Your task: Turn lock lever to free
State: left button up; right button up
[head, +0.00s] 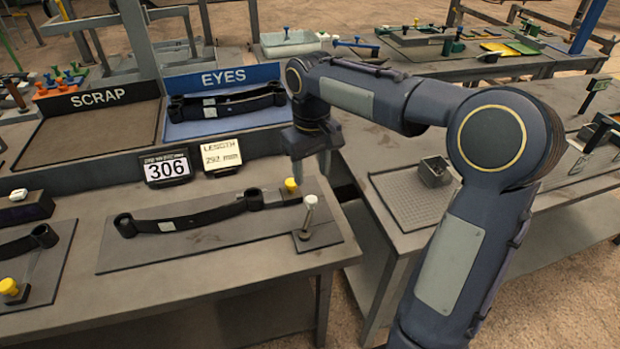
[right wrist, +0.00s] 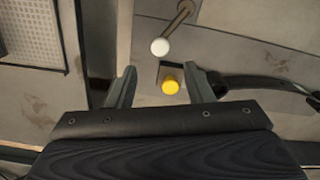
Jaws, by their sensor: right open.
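A lever with a white knob (head: 310,201) stands on a small plate at the right end of the near grey board, its rod rising from the plate. In the right wrist view the white knob (right wrist: 160,46) shows beyond the fingertips, with its rod running up and right. A yellow knob (head: 291,185) stands behind the lever; in the right wrist view this yellow knob (right wrist: 170,86) lies between the fingers. My right gripper (head: 312,171) is open and empty, pointing down above the knobs and touching neither as far as I can tell. My left gripper is out of view.
A black leaf spring (head: 190,218) with an eye at each end lies on the grey board (head: 160,256), close to the lever. Behind are the SCRAP tray (head: 95,128), the EYES tray (head: 215,125) holding springs, and a 306 display (head: 167,168). A gap separates the right table.

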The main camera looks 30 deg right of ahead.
aim_at(311, 198)
notch_tip(311, 198, down, 8)
jog(key=shift+r, duration=0.2)
jog(key=shift+c, duration=0.5)
grip_shut()
